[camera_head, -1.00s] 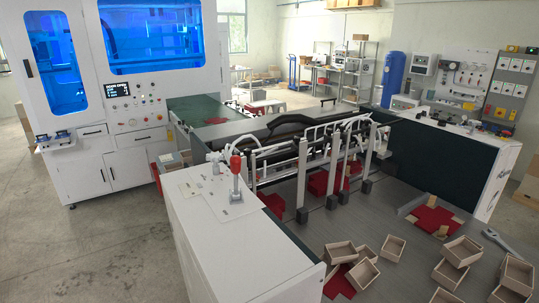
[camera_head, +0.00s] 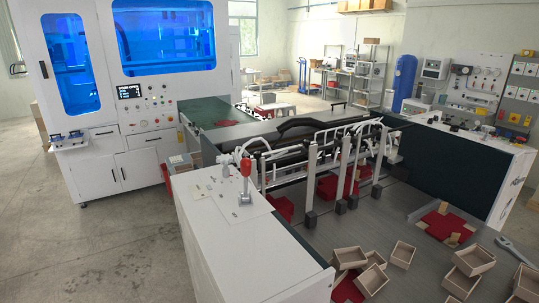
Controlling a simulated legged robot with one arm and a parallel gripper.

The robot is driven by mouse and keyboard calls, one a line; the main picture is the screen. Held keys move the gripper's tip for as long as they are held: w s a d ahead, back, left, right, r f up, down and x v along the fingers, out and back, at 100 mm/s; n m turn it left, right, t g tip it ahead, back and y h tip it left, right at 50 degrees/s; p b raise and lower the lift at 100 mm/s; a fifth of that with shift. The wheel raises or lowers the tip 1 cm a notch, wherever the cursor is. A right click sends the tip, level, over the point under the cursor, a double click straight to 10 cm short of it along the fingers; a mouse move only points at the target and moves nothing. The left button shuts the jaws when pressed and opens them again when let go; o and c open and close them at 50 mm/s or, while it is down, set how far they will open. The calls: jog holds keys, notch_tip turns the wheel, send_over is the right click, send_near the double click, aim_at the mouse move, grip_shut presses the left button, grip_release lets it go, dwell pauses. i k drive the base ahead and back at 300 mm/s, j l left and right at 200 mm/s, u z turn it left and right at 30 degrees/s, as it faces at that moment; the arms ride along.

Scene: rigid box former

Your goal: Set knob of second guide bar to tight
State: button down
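Several upright silver guide bars (camera_head: 311,178) stand in a row across the grey machine bed, with dark blocks at their feet. Another upright bar (camera_head: 354,168) stands to the right among white curved rails. Which bar counts as second, and its knob setting, are too small to tell. A red-topped lever (camera_head: 245,170) stands on a plate on the white cabinet in front of the bars. My gripper is not in view.
The white cabinet (camera_head: 252,245) stands in front, with grey floor (camera_head: 130,240) open to its left. Open boxes (camera_head: 402,254) and red blanks (camera_head: 440,224) lie on the bed at the right. A large white machine with blue windows (camera_head: 165,50) stands at the back left.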

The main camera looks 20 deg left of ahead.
aim_at(257, 154)
jog(key=j+z, duration=0.1)
jog(key=j, duration=0.35)
jog(key=k+j+z, duration=0.1)
jog(key=j, duration=0.3)
jog(key=j+z, duration=0.15)
jog(key=j, duration=0.3)
jog(key=k+j+z, duration=0.1)
jog(key=j, duration=0.3)
jog(key=k+j+z, duration=0.1)
jog(key=j, duration=0.35)
jog(key=k+j+z, duration=0.1)
jog(key=j, duration=0.3)
jog(key=k+j+z, duration=0.15)
jog(key=j+z, duration=0.2)
jog(key=j, duration=0.45)
jog(key=j+z, duration=0.25)
jog(key=j, duration=0.45)
jog(key=j+z, duration=0.2)
jog(key=j, duration=0.45)
jog(key=k+j+z, duration=0.2)
jog(key=j, duration=0.4)
